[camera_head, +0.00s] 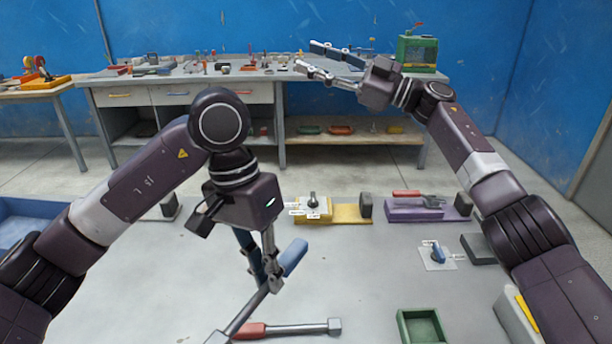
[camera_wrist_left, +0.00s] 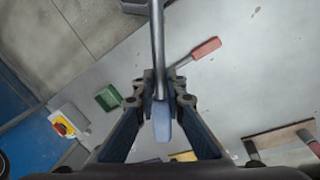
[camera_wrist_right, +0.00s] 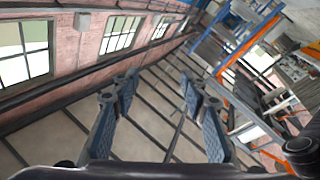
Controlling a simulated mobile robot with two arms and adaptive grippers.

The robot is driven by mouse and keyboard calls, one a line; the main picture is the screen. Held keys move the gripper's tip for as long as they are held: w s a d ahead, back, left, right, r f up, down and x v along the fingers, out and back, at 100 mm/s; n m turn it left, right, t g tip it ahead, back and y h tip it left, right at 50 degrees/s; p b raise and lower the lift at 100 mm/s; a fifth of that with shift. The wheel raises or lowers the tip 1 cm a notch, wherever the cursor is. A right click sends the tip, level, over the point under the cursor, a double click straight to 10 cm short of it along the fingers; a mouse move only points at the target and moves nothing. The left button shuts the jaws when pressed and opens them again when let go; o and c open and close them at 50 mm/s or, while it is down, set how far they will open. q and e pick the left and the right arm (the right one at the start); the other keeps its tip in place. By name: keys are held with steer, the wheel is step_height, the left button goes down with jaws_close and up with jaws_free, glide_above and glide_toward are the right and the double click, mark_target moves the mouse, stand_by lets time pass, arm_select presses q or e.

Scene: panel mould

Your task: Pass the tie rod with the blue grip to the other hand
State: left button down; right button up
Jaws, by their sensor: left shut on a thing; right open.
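My left gripper (camera_head: 270,272) is shut on the tie rod with the blue grip, above the grey table (camera_head: 150,280). The blue grip (camera_head: 294,257) sticks out up and to the right of the fingers; the bare rod (camera_head: 245,315) slants down to the lower left. In the left wrist view the fingers (camera_wrist_left: 160,99) close where the rod meets the blue grip (camera_wrist_left: 162,122).
Another rod with a red grip (camera_head: 250,331) lies on the table below the held one. A green tray (camera_head: 404,328), a blue switch on a plate (camera_head: 438,254), a yellow block (camera_head: 345,213) and a purple block (camera_head: 415,213) stand right and behind. The table's middle is clear.

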steer(key=s+a+f+n+g+h, duration=0.1)
steer(key=s+a+f+n+g, duration=0.2)
steer(key=s+a+n+g, duration=0.45)
steer(key=n+g+h, duration=0.4)
steer(key=g+h, duration=0.2)
steer(key=h, duration=0.9)
glide_above(293, 247)
steer(key=w+d, duration=0.3)
steer(key=w, duration=0.1)
step_height(293, 247, down, 12)
steer(key=shift+t, duration=0.35)
steer(key=x, duration=1.1)
steer(key=shift+s+a+f, duration=0.1)
steer(key=shift+a+f, duration=0.15)
steer(key=shift+f, duration=0.05)
